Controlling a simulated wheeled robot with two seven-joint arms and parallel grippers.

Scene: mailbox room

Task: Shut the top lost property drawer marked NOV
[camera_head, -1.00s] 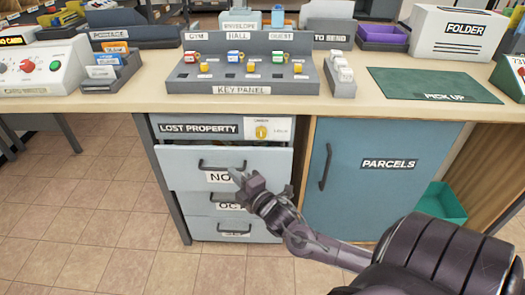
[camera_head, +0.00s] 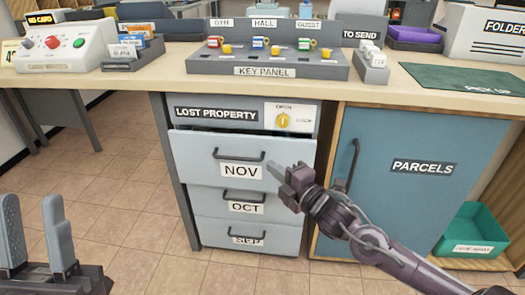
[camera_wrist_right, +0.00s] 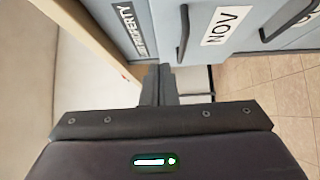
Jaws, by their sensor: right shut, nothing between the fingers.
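The top drawer marked NOV (camera_head: 191,152) is pale blue-grey with a dark bar handle (camera_head: 239,154). A dark gap shows above its front, which stands slightly out from the cabinet. My right gripper (camera_head: 274,171) is shut and empty, its tips at the right part of the NOV front, right of the handle. In the right wrist view the shut fingers (camera_wrist_right: 158,84) are close to the drawer front (camera_wrist_right: 205,52); contact is unclear. My left gripper (camera_head: 40,235) is open and empty at the lower left, away from the drawers.
The OCT drawer (camera_head: 285,208) and SEP drawer (camera_head: 285,238) lie below. A lock knob (camera_head: 283,121) is above right. The PARCELS door (camera_head: 400,205) with a handle is at right. The counter (camera_head: 200,83) overhangs. Floor is clear at left.

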